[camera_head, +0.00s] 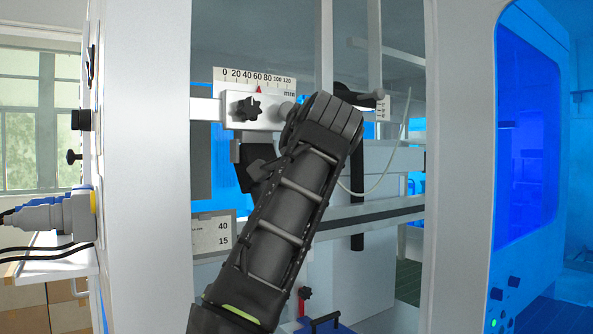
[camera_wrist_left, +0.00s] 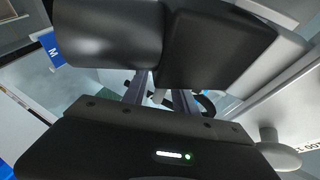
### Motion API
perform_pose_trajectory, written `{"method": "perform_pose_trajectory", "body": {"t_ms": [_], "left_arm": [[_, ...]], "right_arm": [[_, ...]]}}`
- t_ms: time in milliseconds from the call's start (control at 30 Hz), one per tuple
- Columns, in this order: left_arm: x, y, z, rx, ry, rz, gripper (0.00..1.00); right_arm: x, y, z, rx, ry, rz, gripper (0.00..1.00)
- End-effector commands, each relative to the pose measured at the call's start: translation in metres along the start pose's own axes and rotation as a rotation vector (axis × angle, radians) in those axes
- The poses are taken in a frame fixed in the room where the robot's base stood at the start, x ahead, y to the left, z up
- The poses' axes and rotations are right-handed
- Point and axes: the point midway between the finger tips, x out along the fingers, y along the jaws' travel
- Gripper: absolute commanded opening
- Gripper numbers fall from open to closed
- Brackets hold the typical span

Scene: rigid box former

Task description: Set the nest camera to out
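I cannot pick out the nest camera with certainty. A black lever-like part (camera_head: 357,95) shows at the upper right of my left wrist in the head view, beside a small marked plate (camera_head: 383,108). My left arm rises from the bottom across the opening, and its wrist covers what lies behind it. My left gripper (camera_wrist_left: 160,97) shows in the left wrist view as two metal bars standing apart. Large dark blocks (camera_wrist_left: 215,48) cover their far ends, so its fingertips and anything between them are hidden. My right gripper is in neither view.
A millimetre scale (camera_head: 255,80) with a red pointer sits above a black star knob (camera_head: 247,108). A pale round knob (camera_wrist_left: 275,150) is close by on the right in the wrist view. White frame posts (camera_head: 457,200) flank the opening. A grey plug with cables (camera_head: 50,213) juts out left.

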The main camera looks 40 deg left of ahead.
Motion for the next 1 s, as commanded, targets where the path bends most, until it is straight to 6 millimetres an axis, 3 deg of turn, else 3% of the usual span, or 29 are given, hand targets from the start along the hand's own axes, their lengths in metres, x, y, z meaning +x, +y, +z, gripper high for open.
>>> {"method": "perform_pose_trajectory", "body": {"t_ms": [1000], "left_arm": [[-0.064, 0.001, 0.001, -0.001, 0.0, 0.004, 0.34]], "right_arm": [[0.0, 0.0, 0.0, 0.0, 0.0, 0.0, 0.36]]}}
